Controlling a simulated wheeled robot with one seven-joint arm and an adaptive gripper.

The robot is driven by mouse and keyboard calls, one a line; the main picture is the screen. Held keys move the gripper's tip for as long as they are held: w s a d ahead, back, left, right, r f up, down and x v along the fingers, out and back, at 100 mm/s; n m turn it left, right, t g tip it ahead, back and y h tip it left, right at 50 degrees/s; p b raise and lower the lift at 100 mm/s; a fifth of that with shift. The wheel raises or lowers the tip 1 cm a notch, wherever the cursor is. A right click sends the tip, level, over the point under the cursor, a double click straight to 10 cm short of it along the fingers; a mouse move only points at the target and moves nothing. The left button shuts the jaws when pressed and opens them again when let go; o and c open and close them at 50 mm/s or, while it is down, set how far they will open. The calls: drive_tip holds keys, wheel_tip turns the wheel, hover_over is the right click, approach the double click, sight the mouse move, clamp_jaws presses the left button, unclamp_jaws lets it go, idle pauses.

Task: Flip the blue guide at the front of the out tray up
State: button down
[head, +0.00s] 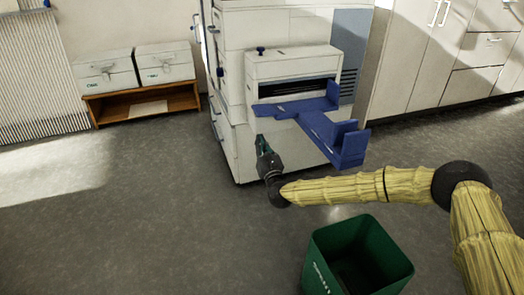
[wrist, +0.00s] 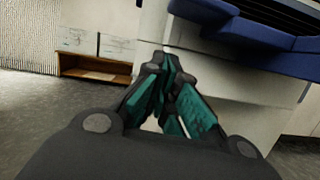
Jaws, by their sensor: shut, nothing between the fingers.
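The blue out tray (head: 308,118) juts from the slot of a large white machine (head: 285,62). Its narrow arm reaches toward the lower right of the head view and ends in blue upright pieces, the guide (head: 353,147). They look raised, but I cannot tell the hinge position. In the wrist view a blue part of the tray (wrist: 255,33) crosses the upper right, above and right of the fingers. My gripper (head: 261,139) is shut and empty, left of and below the tray, close in front of the machine's white side. It also shows in the wrist view (wrist: 164,60), with teal fingers together.
A green bin (head: 318,262) stands on the floor, below my arm in the head view. Two white boxes (head: 164,64) sit on a low wooden shelf (head: 135,104) at the left. White cabinets (head: 425,50) stand at the right. Floor left of the machine is clear.

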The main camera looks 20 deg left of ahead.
sight(264, 110)
drive_tip(key=w+a+r+b, duration=0.2)
drive_tip(key=w+r+b, duration=0.1)
drive_tip(key=w+r, duration=0.1)
drive_tip(key=shift+w+a+r, duration=0.3)
drive_tip(key=shift+w+r, duration=0.05)
drive_tip(key=shift+r, duration=0.3)
drive_tip(key=shift+r+m+b, duration=0.2)
drive_tip(key=shift+m+b, duration=0.1)
drive_tip(key=shift+m, duration=0.1)
